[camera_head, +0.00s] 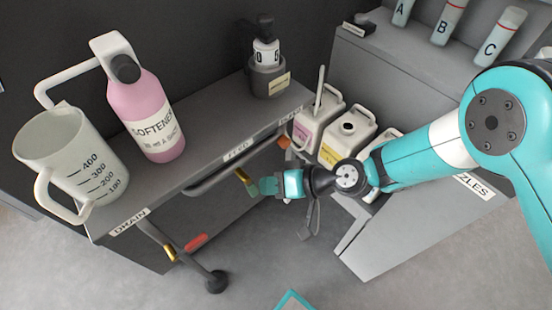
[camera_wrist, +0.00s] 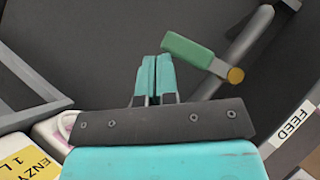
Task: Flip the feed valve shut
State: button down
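The feed valve has a green lever (camera_wrist: 195,54) on a brass stem (camera_wrist: 236,75) in the wrist view. The lever lies across the grey pipe, its free end pointing up and left, away from the stem. In the head view the valve's brass part (camera_head: 241,175) shows below the FEED label (camera_head: 238,152); its lever is partly hard to make out beside my fingers. My gripper (camera_head: 266,186) is just right of the valve. In the wrist view my gripper (camera_wrist: 156,62) has its teal fingers together with nothing between them. The fingertips are close to the lever's free end; contact cannot be told.
A DRAIN valve with a red lever (camera_head: 196,242) is lower left, and an orange lever (camera_head: 284,142) is up right. A softener bottle (camera_head: 145,115) and measuring jug (camera_head: 68,155) stand on the shelf (camera_head: 205,135). Labelled canisters (camera_head: 348,135) stand right of my gripper.

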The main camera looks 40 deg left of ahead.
jog(key=shift+s+a+f, duration=0.1)
jog(key=shift+s+f, duration=0.3)
jog(key=shift+s, duration=0.3)
dwell(0.4)
